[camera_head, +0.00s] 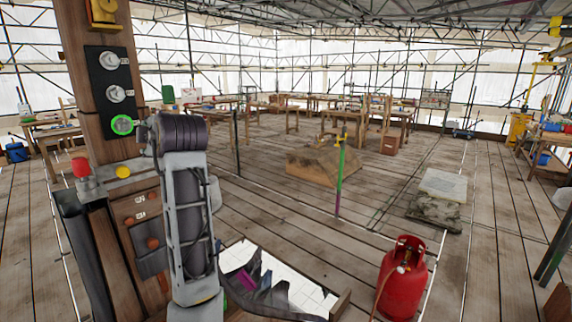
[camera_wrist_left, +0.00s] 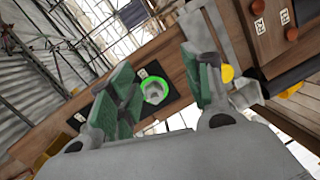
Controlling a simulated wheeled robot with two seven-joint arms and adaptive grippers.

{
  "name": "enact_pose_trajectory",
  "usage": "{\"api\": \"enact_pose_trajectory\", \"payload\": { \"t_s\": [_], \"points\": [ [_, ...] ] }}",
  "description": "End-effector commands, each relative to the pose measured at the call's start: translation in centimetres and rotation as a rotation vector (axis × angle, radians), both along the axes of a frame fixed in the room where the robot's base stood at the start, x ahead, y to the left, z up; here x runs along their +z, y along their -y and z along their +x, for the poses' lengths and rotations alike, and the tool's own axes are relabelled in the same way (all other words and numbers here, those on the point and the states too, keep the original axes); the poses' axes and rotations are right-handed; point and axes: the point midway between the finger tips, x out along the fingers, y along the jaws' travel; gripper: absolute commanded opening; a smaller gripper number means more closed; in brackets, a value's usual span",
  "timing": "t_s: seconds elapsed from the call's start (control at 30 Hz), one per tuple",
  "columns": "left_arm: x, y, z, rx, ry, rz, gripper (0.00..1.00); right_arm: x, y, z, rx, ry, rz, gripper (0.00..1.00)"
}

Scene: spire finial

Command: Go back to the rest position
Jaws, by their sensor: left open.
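My left gripper (camera_wrist_left: 158,72) is open, with its green-padded fingers spread apart and nothing seen between the pads. A green-ringed round knob (camera_wrist_left: 155,90) shows beyond the gap between the fingers; it is apart from them as far as I can tell. In the head view my left arm stands in front of the wooden post, and the green-ringed knob (camera_head: 122,125) is just left of its top end. The fingers are mostly hidden there behind the arm. My right gripper is not in view.
The wooden post (camera_head: 82,45) carries a dark panel (camera_head: 106,70) with round grey knobs. A red cap (camera_head: 80,167) and yellow button (camera_head: 123,171) sit lower. A red gas cylinder (camera_head: 402,280) stands at front right. A stone block (camera_head: 442,186) and workbenches are farther back.

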Motion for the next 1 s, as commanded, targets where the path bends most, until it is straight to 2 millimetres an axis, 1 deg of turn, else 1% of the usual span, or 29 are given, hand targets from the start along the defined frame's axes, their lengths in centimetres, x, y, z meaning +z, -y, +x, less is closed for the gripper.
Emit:
{"api": "enact_pose_trajectory", "payload": {
  "t_s": [0.03, 0.3, 0.47, 0.5, 0.77, 1.0],
  "points": [
    [-1.6, -0.1, 0.2, -0.013, -0.037, 0.015, 0.49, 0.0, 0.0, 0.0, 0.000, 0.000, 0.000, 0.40],
    [-8.7, -0.1, 0.6, -0.107, -0.217, 0.102, 0.49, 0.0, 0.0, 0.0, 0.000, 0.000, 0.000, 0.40],
    [-12.9, 0.1, 0.4, -0.168, -0.321, 0.153, 0.49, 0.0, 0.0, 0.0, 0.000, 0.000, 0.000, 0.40],
    [-14.0, 0.1, 0.3, -0.185, -0.349, 0.167, 0.49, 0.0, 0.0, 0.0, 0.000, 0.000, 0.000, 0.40],
    [-20.5, 0.5, -0.8, -0.297, -0.510, 0.250, 0.49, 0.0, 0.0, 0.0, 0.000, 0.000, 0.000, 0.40],
    [-26.3, 1.0, -2.5, -0.412, -0.655, 0.329, 0.49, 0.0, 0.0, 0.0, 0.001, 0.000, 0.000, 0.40]
  ]
}}
